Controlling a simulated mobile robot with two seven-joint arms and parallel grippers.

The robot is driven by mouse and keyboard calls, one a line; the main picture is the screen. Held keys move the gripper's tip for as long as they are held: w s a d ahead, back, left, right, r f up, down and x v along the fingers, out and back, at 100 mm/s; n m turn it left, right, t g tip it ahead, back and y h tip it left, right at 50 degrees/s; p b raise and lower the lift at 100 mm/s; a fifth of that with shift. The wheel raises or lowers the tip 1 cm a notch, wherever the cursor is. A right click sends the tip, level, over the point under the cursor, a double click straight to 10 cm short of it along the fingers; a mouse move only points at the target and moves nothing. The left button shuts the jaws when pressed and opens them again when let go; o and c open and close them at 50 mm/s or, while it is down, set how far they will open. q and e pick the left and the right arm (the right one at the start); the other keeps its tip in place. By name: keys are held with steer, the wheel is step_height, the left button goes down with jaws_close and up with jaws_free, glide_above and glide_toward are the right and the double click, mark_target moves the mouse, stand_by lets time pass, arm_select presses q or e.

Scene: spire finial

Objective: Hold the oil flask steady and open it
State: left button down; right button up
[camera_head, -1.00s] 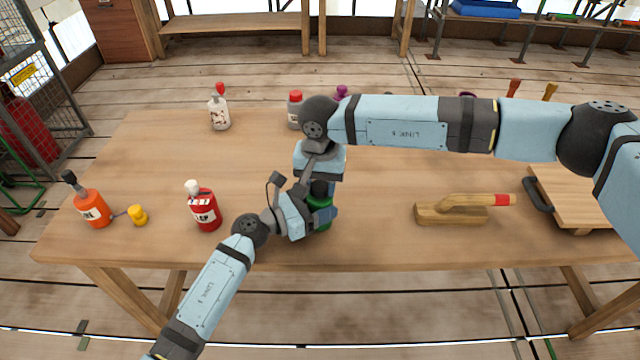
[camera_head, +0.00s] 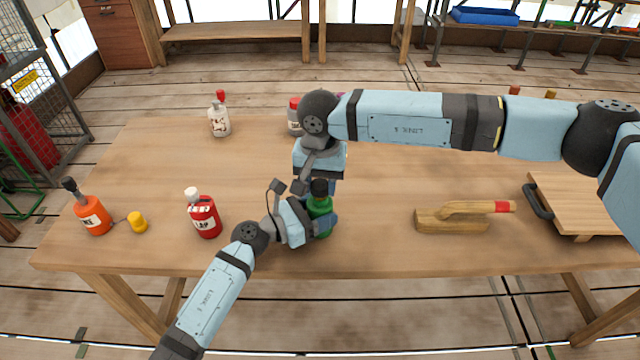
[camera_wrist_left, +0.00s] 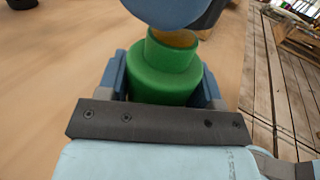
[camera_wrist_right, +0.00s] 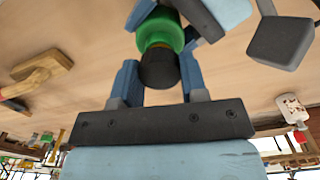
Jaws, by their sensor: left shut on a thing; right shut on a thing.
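The oil flask is a green bottle (camera_head: 321,214) with a black cap (camera_head: 319,188), near the front middle of the table. My left gripper (camera_head: 322,226) is shut around its body; the left wrist view shows the green shoulder and neck (camera_wrist_left: 167,65) between my fingers. My right gripper (camera_wrist_right: 158,80) is shut on the black cap from above, with one finger on each side in the right wrist view. A thin yellowish band (camera_wrist_right: 160,46) shows between cap and green body. Whether the cap is loose on the neck I cannot tell.
On the wooden table (camera_head: 380,250), a red bottle (camera_head: 205,216), an orange bottle (camera_head: 92,214) and a yellow cap (camera_head: 137,222) stand left. A white bottle (camera_head: 219,122) and a red-capped bottle (camera_head: 294,116) stand behind. A wooden float (camera_head: 452,220) and a board (camera_head: 580,200) lie right.

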mark_target(320, 185)
step_height(320, 185, up, 4)
steer(key=shift+f, duration=0.25)
arm_select(q)
steer(key=shift+c, duration=0.9)
jaws_free()
steer(key=v, duration=1.1)
steer(key=shift+a+b, duration=0.1)
steer(key=shift+b, duration=0.25)
arm_select(e)
steer(key=shift+f, duration=0.35)
arm_select(q)
steer(key=shift+s+a, duration=0.15)
steer(key=shift+a, duration=0.2)
steer(key=shift+s+a, duration=0.1)
